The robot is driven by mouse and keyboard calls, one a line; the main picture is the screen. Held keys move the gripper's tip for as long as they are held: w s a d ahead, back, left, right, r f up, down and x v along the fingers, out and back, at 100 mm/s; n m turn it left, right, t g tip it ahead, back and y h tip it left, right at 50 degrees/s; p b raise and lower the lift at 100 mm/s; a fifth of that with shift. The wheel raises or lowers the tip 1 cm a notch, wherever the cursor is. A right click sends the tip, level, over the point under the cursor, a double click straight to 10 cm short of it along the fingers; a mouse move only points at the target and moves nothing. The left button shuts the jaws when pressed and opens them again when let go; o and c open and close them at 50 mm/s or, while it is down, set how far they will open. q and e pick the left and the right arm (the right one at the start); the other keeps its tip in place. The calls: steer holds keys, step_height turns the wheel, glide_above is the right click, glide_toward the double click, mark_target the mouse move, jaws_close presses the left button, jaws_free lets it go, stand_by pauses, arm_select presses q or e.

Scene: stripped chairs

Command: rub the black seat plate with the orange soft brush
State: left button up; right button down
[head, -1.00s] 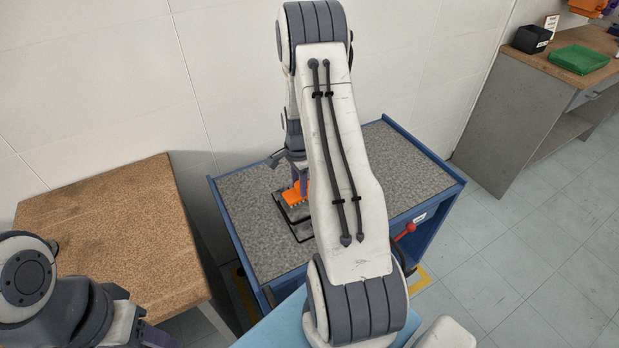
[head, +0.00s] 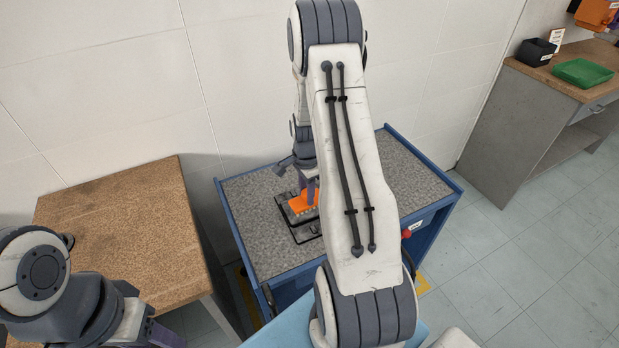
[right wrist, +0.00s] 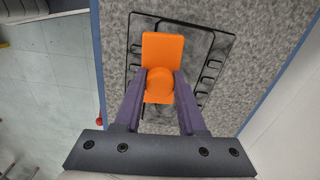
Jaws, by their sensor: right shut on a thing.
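The orange soft brush (head: 303,201) is in my right gripper (head: 311,188), over the far part of the black seat plate (head: 284,207). In the right wrist view my right gripper (right wrist: 160,88) has its two purple fingers shut on the round grip of the orange brush (right wrist: 163,48). The seat plate (right wrist: 212,64) shows around the brush as a black outline with slots. The brush hides its middle, and contact under the brush is hidden. My left gripper (head: 163,336) shows only partly at the lower left, and its fingertips are cut off.
The plate lies on the grey top of a blue cart (head: 256,240), with a red knob (head: 407,234) at its right side. A brown table (head: 125,225) stands at left. A bench at right holds a green tray (head: 582,73) and a black box (head: 535,52). A wall stands behind.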

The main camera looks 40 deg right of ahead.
steer(key=shift+r+p, duration=1.3)
steer(key=shift+r, duration=0.65)
